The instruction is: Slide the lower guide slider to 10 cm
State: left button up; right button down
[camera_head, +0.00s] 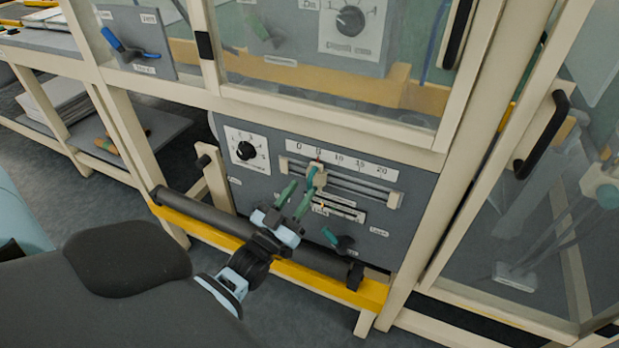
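The guide slider is a cream block (318,172) on two horizontal rods (355,185), under a scale (340,160) marked 0 to 20. The block sits near the 5 mark, with a small red pointer above it. My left gripper (302,187) has green fingers standing apart. It is just below and left of the block, in front of the grey panel (260,190). A green piece shows against the block; I cannot tell whether it is a fingertip or a knob, or whether they touch. My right gripper is not in view.
A black dial (245,151) is left of the scale. A shorter slot (338,210) and a dark green lever (338,240) are below the rods. A dark roller (205,212) and yellow rail (290,268) cross in front. Cream posts and a glass door stand right.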

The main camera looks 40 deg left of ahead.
aim_at(308, 182)
pick_arm(q)
jog(key=shift+x, duration=2.45)
grip_shut()
